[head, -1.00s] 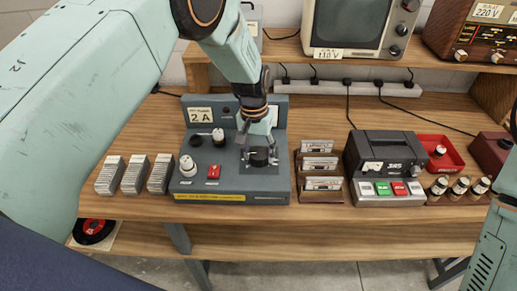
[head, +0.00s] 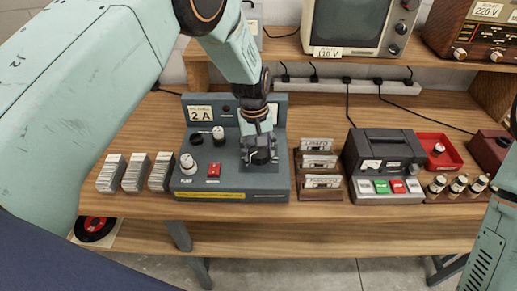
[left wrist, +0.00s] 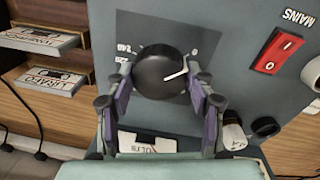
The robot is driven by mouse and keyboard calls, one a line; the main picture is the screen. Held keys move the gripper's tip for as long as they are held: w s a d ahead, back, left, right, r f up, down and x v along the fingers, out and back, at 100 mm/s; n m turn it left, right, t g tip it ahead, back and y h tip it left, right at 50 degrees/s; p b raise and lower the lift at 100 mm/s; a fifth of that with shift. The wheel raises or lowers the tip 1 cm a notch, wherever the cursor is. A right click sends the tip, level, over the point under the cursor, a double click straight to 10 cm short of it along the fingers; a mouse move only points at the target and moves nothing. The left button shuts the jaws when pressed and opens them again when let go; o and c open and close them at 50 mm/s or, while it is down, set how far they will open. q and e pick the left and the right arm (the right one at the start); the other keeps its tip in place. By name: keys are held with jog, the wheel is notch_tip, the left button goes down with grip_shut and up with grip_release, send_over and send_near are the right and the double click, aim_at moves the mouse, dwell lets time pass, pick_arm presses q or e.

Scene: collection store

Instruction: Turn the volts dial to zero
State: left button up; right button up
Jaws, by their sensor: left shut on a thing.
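A grey instrument box (head: 270,182) marked "2 A" stands on the bench. Its black volts dial (left wrist: 158,72) sits on a dark plate in the left wrist view. The dial's white pointer line aims right, a little below the printed 0; 240 is printed on the left side. In the head view the dial (head: 261,157) is partly hidden by my left gripper (head: 259,151). That gripper is shut on the dial from above, one finger on each side, as the left wrist view (left wrist: 158,86) shows. My right gripper is out of view.
A red MAINS switch (left wrist: 277,51) and knobs (head: 187,163) share the box top. Card stacks (head: 134,172) stand left. Cassettes (head: 320,162), a grey tape unit (head: 384,150) and a red tray (head: 436,160) stand right. A shelf with a screen (head: 349,24) rises behind.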

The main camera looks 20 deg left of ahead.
aim_at(255, 151)
pick_arm(q)
jog(key=shift+w+r, duration=0.25)
jog(key=shift+r, duration=0.05)
jog(key=o, duration=1.2)
jog(key=shift+s+f, duration=0.15)
jog(key=shift+s, duration=0.05)
jog(key=r, duration=1.2)
jog(key=shift+s+a, duration=0.25)
jog(key=shift+a, duration=0.15)
jog(key=shift+f, duration=0.15)
jog(key=f, duration=1.2)
jog(key=shift+w+d, duration=0.2)
jog(key=shift+d, duration=0.2)
